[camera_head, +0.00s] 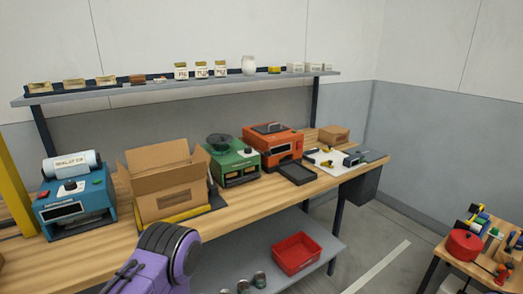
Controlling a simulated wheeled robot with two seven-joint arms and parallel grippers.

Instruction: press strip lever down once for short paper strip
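A blue machine (75,207) with a white labelled roll (72,164) on top stands at the left of the wooden bench. It has a dark front slot, a red button and a green button. A green machine (234,163) with a round dark top and an orange machine (272,146) with a dark top handle stand further right. I cannot make out which part is a strip lever, and no paper strip is clearly visible. A purple and black link of my own arm shows at the bottom. Neither gripper is in view.
An open cardboard box (165,182) sits between the blue and green machines. A black tray (297,172) lies before the orange machine. A red bin (296,252) is on the lower shelf. The wooden bench (240,203) has a clear front strip. A second table stands at right.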

